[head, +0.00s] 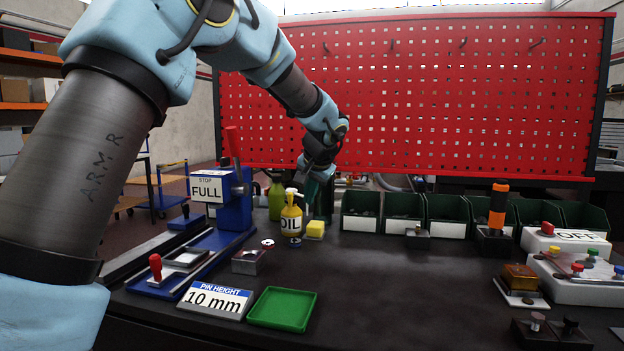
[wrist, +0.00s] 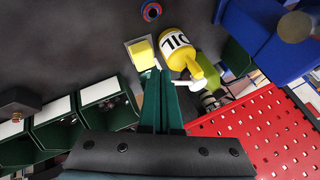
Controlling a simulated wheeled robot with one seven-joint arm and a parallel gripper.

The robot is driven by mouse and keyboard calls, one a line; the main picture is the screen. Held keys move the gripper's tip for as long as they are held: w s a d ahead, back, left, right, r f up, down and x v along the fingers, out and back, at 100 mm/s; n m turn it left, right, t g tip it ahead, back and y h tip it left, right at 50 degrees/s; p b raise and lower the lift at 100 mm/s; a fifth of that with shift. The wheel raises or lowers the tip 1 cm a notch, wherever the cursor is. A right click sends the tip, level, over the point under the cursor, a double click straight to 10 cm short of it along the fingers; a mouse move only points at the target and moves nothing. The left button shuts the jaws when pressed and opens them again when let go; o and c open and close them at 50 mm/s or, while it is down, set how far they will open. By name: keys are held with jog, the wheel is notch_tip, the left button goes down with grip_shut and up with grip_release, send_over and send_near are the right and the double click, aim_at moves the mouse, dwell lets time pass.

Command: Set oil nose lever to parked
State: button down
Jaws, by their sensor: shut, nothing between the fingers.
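The yellow oil bottle (head: 291,211) stands upright on the dark table, with a white nose lever (head: 291,191) on top. In the wrist view the bottle (wrist: 175,41) shows its OIL label, and the white lever (wrist: 187,81) lies just right of my fingers. My gripper (head: 314,188) is shut and empty, fingers pointing down beside the bottle at the lever's side. In the wrist view its teal fingers (wrist: 159,76) are together, near the lever's end; I cannot tell whether they touch it.
A yellow sponge block (head: 315,229) sits right of the bottle. A green bottle (head: 276,200) stands behind it, and a blue press (head: 235,212) is at left. Green bins (head: 360,205) line the back right. The table's middle front is clear beyond the green tray (head: 283,307).

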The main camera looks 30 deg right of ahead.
jog(key=shift+w+a+r+p, duration=0.1)
jog(key=shift+w+a+p, duration=0.25)
jog(key=shift+w, duration=0.55)
jog(key=shift+w+a+p, duration=0.15)
jog(key=shift+w+a, duration=0.35)
jog(key=shift+w, duration=0.35)
jog(key=shift+w+a+m+h+p, duration=0.1)
jog(key=shift+a+m+h+p, duration=0.3)
jog(key=shift+a+m+p, duration=0.15)
jog(key=w+a+m+g+h+p, duration=0.2)
jog(key=w+a+m+p, duration=0.2)
jog(key=p, duration=0.5)
jog(key=shift+w+a+m+h+p, duration=0.3)
jog(key=shift+m+p, duration=0.1)
jog(key=shift+m, duration=0.15)
jog(key=shift+w, duration=0.2)
jog(key=shift+s, duration=0.1)
